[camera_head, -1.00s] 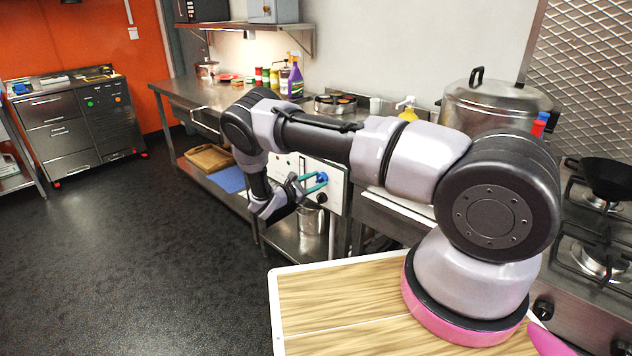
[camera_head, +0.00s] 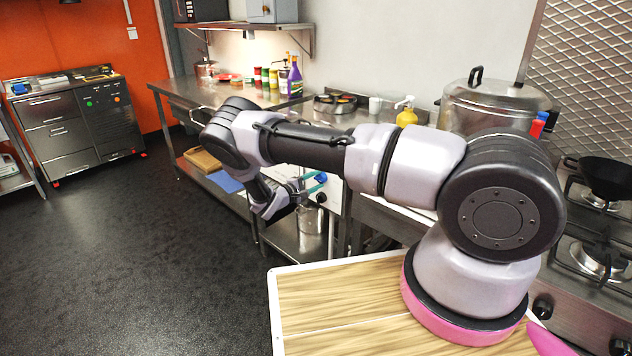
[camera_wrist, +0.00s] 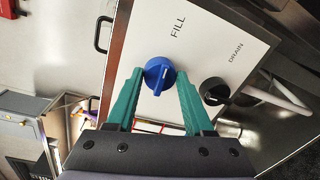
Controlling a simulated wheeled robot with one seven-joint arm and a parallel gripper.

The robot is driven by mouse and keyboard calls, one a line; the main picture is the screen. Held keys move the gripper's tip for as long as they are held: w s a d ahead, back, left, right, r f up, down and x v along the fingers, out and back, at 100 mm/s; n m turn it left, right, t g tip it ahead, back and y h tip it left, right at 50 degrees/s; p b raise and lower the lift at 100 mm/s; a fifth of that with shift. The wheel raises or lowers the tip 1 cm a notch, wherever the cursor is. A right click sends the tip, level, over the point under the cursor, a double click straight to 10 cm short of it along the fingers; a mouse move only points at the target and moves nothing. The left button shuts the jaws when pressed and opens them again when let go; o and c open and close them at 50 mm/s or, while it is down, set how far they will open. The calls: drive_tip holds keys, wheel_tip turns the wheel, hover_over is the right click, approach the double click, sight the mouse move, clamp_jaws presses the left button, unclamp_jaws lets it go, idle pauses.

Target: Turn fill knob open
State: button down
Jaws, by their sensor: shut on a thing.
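The blue fill knob (camera_wrist: 160,74) sits on a white panel (camera_wrist: 222,48) beside the printed word FILL in the wrist view. It also shows small in the head view (camera_head: 321,177). My gripper (camera_wrist: 158,78) has its two teal fingers on either side of the knob and is shut on it. In the head view my gripper (camera_head: 316,183) reaches the panel from the left. A pale mark on the knob's face runs at a slant in the wrist view. The fingertips hide part of the knob's sides.
A black drain knob (camera_wrist: 214,91) is close to the right finger in the wrist view. A metal pot (camera_head: 311,220) stands on the shelf below the panel. The steel counter (camera_head: 230,95) is behind my arm. Open floor (camera_head: 150,260) lies to the left.

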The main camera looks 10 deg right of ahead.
drive_tip(key=shift+m, duration=0.5)
drive_tip(key=shift+c, duration=1.4)
unclamp_jaws()
drive_tip(key=v, duration=1.1)
